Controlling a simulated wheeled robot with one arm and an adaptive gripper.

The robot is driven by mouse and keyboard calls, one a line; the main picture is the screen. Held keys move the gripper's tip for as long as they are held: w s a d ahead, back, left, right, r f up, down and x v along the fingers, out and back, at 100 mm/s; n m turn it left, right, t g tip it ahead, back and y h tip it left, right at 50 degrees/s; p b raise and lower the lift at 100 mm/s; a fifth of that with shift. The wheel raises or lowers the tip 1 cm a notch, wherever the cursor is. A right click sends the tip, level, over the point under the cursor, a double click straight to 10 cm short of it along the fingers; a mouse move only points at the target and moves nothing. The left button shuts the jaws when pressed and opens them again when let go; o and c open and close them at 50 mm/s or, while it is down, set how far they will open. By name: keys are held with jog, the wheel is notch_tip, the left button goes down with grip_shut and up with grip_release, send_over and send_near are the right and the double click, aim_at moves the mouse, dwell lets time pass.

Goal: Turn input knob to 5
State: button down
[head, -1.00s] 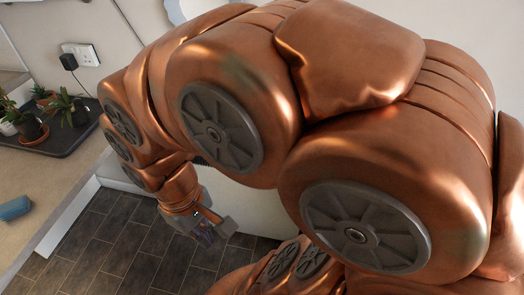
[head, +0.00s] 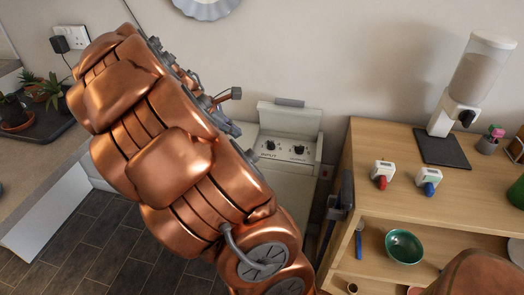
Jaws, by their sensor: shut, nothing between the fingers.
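A white appliance (head: 283,180) stands against the wall, right of my arm, with its lid raised. Its control panel carries two dark knobs, a left knob (head: 271,145) and a right knob (head: 299,149). The printing below them is too small to read surely, so I cannot tell which is the input knob or what either is set to. My copper arm crosses the left and middle of the head view, beside the panel. I cannot make out my gripper; grey parts show along the arm's right edge, but no fingertips can be recognised.
A wooden shelf unit (head: 455,185) at right bears a dispenser (head: 475,75), a red-knobbed device (head: 382,174) and a blue-knobbed device (head: 429,181). A green bowl (head: 404,246) sits on its lower shelf. A counter with potted plants is at left. Dark floor shows between.

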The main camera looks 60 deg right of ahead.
aim_at(268, 145)
jog(key=w+d+f+n+b, duration=0.1)
jog(key=d+f, duration=0.1)
jog(key=d, duration=0.1)
jog(key=w+d+f+n+h+b, duration=0.1)
jog(key=d+f+n, duration=0.1)
jog(key=d+f, duration=0.1)
jog(key=w+d+f+n+b, duration=0.1)
jog(key=d+f, duration=0.2)
jog(key=shift+w+g, duration=0.25)
jog(key=shift+g, duration=0.05)
jog(key=shift+n, duration=0.3)
jog(key=b+x, duration=0.1)
jog(key=x, duration=0.8)
jog(key=shift+s+d+f+b, duration=0.15)
jog(key=shift+d+f+b, duration=0.05)
jog(key=shift+d+b, duration=0.1)
